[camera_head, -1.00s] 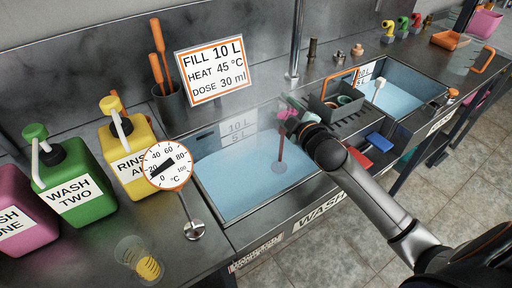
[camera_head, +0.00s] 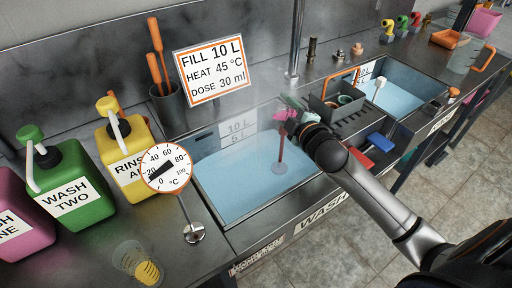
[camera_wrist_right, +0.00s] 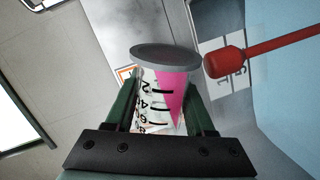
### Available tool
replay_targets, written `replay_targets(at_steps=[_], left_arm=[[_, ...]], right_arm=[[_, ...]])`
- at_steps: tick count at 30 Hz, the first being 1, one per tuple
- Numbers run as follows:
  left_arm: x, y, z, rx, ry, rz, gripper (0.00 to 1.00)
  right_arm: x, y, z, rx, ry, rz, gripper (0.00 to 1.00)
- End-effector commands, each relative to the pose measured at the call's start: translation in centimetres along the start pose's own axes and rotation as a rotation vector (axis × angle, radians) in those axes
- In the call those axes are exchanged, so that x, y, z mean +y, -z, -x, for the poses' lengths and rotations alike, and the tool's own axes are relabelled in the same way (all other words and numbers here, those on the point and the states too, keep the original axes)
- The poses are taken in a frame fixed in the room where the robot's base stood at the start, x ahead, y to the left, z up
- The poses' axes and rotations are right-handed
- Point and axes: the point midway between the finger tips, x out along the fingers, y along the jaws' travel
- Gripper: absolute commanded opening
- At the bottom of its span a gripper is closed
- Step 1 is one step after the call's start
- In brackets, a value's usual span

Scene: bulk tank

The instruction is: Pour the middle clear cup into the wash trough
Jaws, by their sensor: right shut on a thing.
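My right gripper (camera_head: 292,112) is shut on a clear cup (camera_head: 283,113) with pink liquid, held above the far right side of the wash trough (camera_head: 240,185). The wrist view shows the cup (camera_wrist_right: 165,52) between the dark green fingers of the gripper (camera_wrist_right: 160,115), with black graduation marks and a grey round end. The pink (camera_wrist_right: 174,85) lies slantwise in the cup, so the cup looks tilted. I cannot see a stream. Pale blue water fills the trough. Another clear cup (camera_head: 137,262) with yellow liquid stands on the front left counter. My left gripper is not in view.
A red-handled plunger (camera_head: 280,150) stands in the trough close below the cup. A thermometer dial (camera_head: 165,168) rises at the trough's left. Pink, green (camera_head: 68,190) and yellow jugs stand left. A grey caddy (camera_head: 335,108) and a second basin (camera_head: 390,98) lie right.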

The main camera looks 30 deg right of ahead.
Motion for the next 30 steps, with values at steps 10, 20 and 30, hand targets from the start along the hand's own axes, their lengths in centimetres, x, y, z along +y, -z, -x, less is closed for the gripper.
replay_targets(at_steps=[10,20,30], left_arm=[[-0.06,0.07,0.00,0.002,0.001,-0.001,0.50],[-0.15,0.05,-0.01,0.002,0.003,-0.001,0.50],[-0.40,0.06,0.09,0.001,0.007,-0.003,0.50]], right_arm=[[0.25,0.01,0.45,-0.007,-0.001,0.048,0.00],[0.44,0.03,0.88,-0.015,-0.001,0.091,0.00],[0.54,-0.54,0.54,-0.022,-0.002,0.132,0.00]])
